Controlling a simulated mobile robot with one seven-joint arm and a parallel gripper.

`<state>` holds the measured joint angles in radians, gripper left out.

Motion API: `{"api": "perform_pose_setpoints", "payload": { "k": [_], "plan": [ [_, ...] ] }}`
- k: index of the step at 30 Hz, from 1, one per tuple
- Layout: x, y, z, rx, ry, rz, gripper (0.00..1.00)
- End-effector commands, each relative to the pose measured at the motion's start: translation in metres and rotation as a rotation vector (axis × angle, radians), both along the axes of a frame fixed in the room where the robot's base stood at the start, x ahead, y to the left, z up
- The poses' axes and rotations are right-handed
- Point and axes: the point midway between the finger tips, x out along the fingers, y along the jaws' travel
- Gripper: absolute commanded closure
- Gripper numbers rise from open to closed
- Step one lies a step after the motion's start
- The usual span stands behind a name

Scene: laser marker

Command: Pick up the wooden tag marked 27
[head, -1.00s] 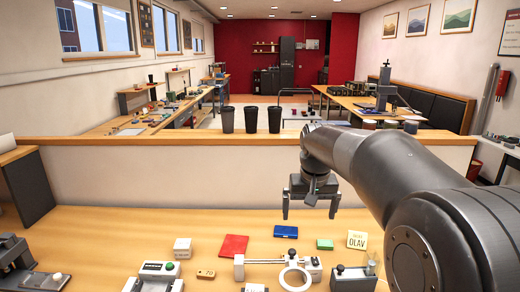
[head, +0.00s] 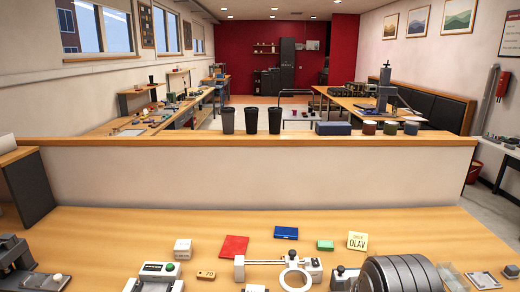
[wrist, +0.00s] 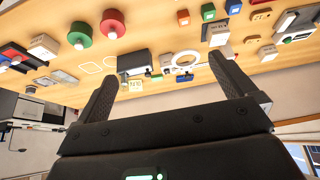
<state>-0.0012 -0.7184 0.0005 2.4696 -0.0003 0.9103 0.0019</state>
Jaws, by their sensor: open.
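A small tan wooden tag (head: 206,275) lies flat on the near wooden bench, left of the white clamp fixture with a ring. Its dark marking is too small to read surely. A matching small tan block (wrist: 252,39) shows in the wrist view, right of the right finger and apart from it. My gripper (wrist: 163,68) is open and empty, its two dark fingers spread wide above the bench. In the head view my gripper is out of sight; only part of my arm shows at the lower right.
Around the tag are a white device with a green button (head: 157,275), a white box (head: 182,249), a red flat piece (head: 234,246) and the ring fixture (head: 296,277).

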Motion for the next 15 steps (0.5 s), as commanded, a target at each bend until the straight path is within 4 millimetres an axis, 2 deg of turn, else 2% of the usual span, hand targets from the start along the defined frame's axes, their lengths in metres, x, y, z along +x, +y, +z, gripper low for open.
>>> {"api": "perform_pose_setpoints", "payload": {
  "k": [7,15],
  "plan": [
    [-0.0092,-0.0005,-0.0070,0.000,-0.012,0.000,0.01],
    [-0.0087,-0.0004,-0.0066,0.000,-0.012,0.000,0.20]
  ]
}}
